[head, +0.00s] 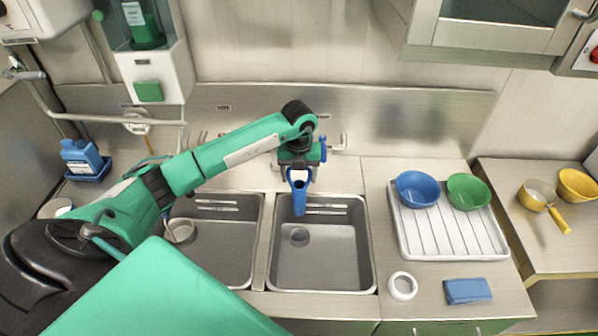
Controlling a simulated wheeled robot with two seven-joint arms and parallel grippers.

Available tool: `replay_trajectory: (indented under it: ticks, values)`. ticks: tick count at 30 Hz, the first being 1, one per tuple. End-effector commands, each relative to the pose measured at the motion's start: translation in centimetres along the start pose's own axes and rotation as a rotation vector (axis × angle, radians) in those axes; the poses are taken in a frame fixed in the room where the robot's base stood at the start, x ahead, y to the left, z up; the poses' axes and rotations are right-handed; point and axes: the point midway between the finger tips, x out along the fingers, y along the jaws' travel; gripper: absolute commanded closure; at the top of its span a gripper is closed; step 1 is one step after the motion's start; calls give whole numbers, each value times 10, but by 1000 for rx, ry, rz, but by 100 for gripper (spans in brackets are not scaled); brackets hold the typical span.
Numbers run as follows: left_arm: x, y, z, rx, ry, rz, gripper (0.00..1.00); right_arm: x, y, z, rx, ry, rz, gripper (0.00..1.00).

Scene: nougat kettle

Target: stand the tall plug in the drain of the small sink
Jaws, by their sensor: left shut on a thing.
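My left gripper (298,178) reaches in from the left and is over the back part of the right sink basin (340,272). It is shut on a blue upright thing, which looks like the tall plug (299,208). The plug hangs below the fingers, and its lower end appears above the round drain (299,236) in the basin floor. I cannot tell the exact gap between plug and drain. My right gripper is not in view.
The left sink basin (225,250) adjoins, with a round metal piece (180,231) at its left. A white drying rack (450,240) holds a blue bowl (418,188) and a green bowl (468,190). A white ring (403,287) and blue cloth (468,291) lie in front.

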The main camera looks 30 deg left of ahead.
Motion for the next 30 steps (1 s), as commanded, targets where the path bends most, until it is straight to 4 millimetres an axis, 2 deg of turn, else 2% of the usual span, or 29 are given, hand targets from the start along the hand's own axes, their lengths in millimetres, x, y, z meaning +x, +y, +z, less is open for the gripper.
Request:
replay_trajectory:
  ticks: [30]
  values:
    - [74,0,0,0,-1,0,76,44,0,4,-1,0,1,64]
